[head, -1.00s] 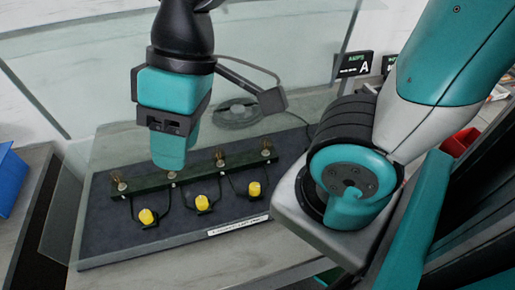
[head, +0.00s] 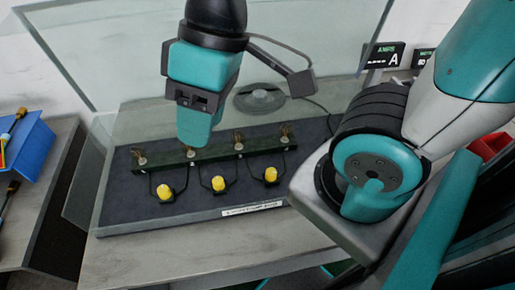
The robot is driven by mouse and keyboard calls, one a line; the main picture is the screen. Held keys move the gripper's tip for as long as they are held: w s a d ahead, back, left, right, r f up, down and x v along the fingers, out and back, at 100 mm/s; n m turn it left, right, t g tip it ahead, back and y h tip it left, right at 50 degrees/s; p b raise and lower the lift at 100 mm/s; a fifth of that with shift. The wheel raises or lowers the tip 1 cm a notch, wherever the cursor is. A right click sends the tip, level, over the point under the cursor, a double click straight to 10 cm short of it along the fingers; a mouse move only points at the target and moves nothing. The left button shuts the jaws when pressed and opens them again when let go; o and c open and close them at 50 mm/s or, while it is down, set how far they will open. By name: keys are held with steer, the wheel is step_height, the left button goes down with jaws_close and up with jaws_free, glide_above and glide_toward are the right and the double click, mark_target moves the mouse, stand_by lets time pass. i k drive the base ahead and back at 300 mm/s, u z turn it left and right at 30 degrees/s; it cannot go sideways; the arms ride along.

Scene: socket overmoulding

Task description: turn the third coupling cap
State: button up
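Three yellow caps stand in a row on a dark mat (head: 130,215): the left cap (head: 165,192), the middle cap (head: 219,183) and the right cap (head: 270,174). Each has a thin black cord or loop running back to a dark green bar (head: 215,153). Several brass-coloured fittings stand along the bar, one at its right end (head: 284,130). My gripper (head: 194,140) points down over the left half of the bar, behind the caps in the picture. Its fingers look close together, but their gap is hidden from this side. It touches none of the caps.
Clear panels (head: 200,50) stand around the mat. A white label strip (head: 252,209) lies at its front edge. A grey coiled disc (head: 260,98) is behind the bar. A blue bin (head: 30,150) with tools is at left.

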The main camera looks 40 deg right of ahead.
mark_target(271, 174)
steer(key=z, duration=2.15)
steer(key=k, duration=0.8)
steer(key=u, duration=1.55)
